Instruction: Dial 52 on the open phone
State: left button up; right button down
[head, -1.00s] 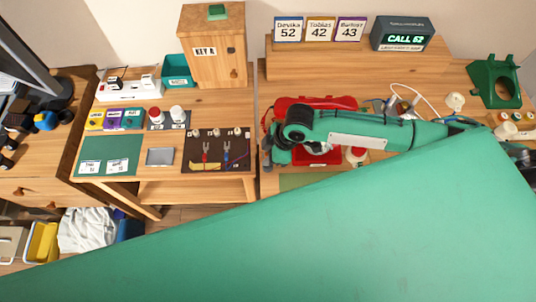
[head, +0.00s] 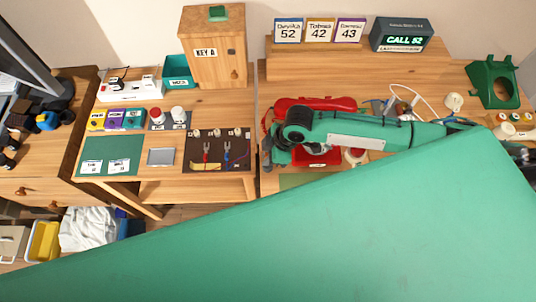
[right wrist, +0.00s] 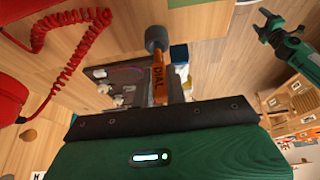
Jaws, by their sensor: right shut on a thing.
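A red phone (head: 318,158) stands on the right-hand table, partly hidden under my right arm, with a red handset (head: 315,103) behind the arm. In the right wrist view, red phone parts (right wrist: 22,95) and a coiled red cord (right wrist: 88,40) show at the left. My right gripper (head: 275,158) is over the phone's left side in the head view. It is shut on an orange stick marked DIAL (right wrist: 158,80) with a dark grey round end. The dial and any contact are hidden.
A display (head: 402,38) reads CALL 52. Cards read Devika 52 (head: 288,31), Tobias 42 and 43. A green phone-like stand (head: 496,82) is at the far right. A wooden KEY A box (head: 214,55) and a dark tool mat (head: 215,152) are left. A green arm link of mine covers the front.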

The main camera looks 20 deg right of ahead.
jog(key=shift+f+b, duration=0.5)
jog(key=shift+f, duration=0.75)
dwell(0.3)
jog(key=c, duration=1.3)
grip_release()
jog(key=shift+c, duration=0.2)
jog(key=b+v, duration=0.2)
jog(key=v, duration=1.2)
jog(key=shift+f, duration=0.1)
